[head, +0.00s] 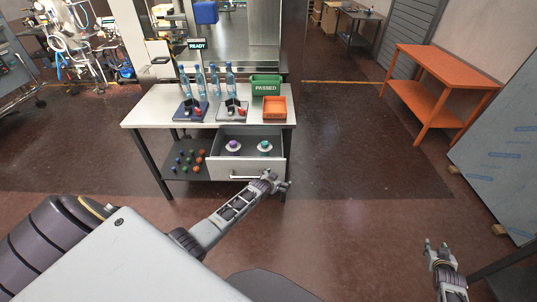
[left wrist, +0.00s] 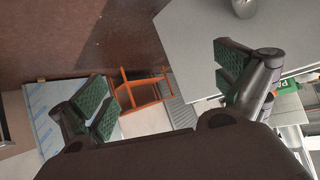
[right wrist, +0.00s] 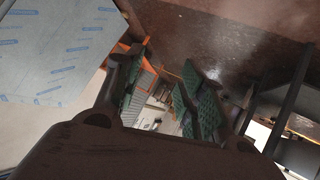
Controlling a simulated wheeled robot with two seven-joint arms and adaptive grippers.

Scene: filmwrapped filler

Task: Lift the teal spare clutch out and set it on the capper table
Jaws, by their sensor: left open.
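The teal spare clutch (head: 264,147) stands in the right part of an open grey drawer (head: 245,167), on a pale round base. A purple-topped piece (head: 234,146) stands to its left in the same drawer. The drawer hangs under the white-topped table (head: 150,106), which I take for the capper table. My left gripper (head: 278,183) is open and empty, in front of the drawer near its handle. The left wrist view shows its spread fingers (left wrist: 165,88) with nothing between them. My right gripper (head: 437,248) is open and empty, low at the right, far from the drawer.
Small coloured caps (head: 188,160) lie on the lower shelf. An orange table (head: 440,70) and a wrapped panel (head: 505,140) stand right.

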